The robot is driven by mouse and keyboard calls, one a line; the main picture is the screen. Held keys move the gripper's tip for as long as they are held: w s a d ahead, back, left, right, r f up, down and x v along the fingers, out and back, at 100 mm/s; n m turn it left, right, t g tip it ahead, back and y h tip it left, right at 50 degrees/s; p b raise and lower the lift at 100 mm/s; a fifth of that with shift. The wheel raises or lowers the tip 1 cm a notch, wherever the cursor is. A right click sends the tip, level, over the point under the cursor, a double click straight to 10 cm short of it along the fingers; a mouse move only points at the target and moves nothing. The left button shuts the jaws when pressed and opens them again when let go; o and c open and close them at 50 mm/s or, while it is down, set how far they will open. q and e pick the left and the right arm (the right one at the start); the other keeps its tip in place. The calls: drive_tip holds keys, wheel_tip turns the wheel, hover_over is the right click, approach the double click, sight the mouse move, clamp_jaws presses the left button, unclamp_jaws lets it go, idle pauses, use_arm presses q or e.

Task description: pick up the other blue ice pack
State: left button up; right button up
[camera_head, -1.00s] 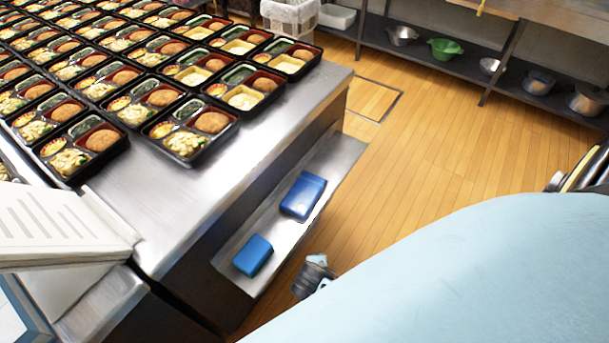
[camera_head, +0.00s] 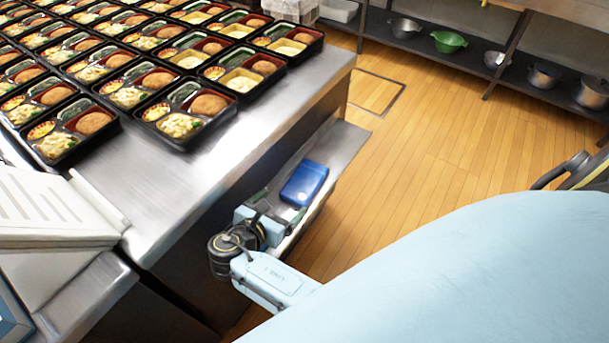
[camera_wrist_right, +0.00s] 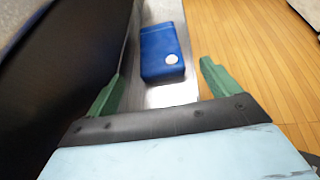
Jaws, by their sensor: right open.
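A blue ice pack (camera_head: 304,184) lies on the narrow metal shelf (camera_head: 343,143) below the counter's right side. My right gripper (camera_head: 278,208) is over that shelf, just on the near side of this pack. Its green fingers are open and empty. In the right wrist view the pack (camera_wrist_right: 162,52), with a white round spot, lies ahead of the gap between the open fingers (camera_wrist_right: 160,80), not between them. A second blue pack, seen earlier on the nearer part of the shelf, does not show now; my right wrist covers that place. My left gripper is not in view.
The steel counter (camera_head: 150,213) beside the shelf holds rows of filled bento trays (camera_head: 183,112). Its dark side wall (camera_wrist_right: 65,60) runs close along the left of my right gripper. The wooden floor (camera_head: 430,150) to the right is clear. Bowls and pots stand on a far rack (camera_head: 455,68).

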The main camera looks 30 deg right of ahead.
sight(303, 181)
drive_tip(key=x, duration=0.3)
drive_tip(key=shift+d+b, duration=0.1)
drive_tip(key=shift+b, duration=0.3)
drive_tip(key=b+x, duration=0.1)
drive_tip(key=x, duration=0.3)
drive_tip(key=shift+w+d+f, duration=0.15)
drive_tip(key=shift+w+d, duration=0.1)
drive_tip(key=shift+d, duration=0.05)
drive_tip(key=b+x, duration=0.2)
drive_tip(key=x, duration=0.2)
drive_tip(key=shift+w+a+f, duration=0.1)
drive_tip(key=shift+a+f, duration=0.05)
drive_tip(key=shift+a, duration=0.05)
drive_tip(key=shift+w+d+f, duration=0.2)
drive_tip(key=shift+w+d, duration=0.1)
drive_tip(key=shift+d, duration=0.2)
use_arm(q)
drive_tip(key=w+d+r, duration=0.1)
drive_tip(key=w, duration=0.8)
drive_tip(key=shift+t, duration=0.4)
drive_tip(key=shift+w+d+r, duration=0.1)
use_arm(e)
drive_tip(key=c, duration=0.9)
drive_tip(key=shift+c, duration=0.2)
drive_tip(key=shift+r, duration=0.1)
